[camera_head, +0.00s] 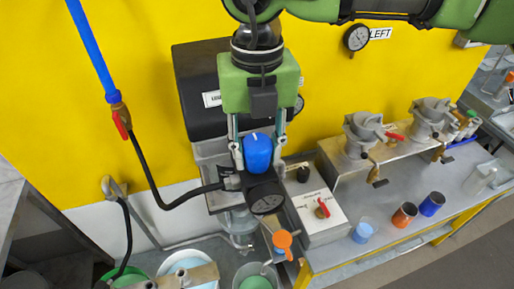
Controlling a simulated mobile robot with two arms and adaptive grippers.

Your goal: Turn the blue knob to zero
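The blue knob (258,153) is a rounded cap with a small white mark near its top. It sits on the black and grey apparatus in the middle of the view, above a round dark gauge (266,199). My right gripper (258,160) comes down from above with its green housing. Its two pale fingers stand on the left and right sides of the knob, very close to it. I cannot tell whether they touch or press on it. The scale around the knob is not readable. My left gripper is not in view.
A black hose runs to the apparatus from a red-handled valve (122,122) on the yellow wall. Right of it are a grey box with a red switch (322,209) and a bench with metal clamps. An orange valve handle (283,240) and buckets are below.

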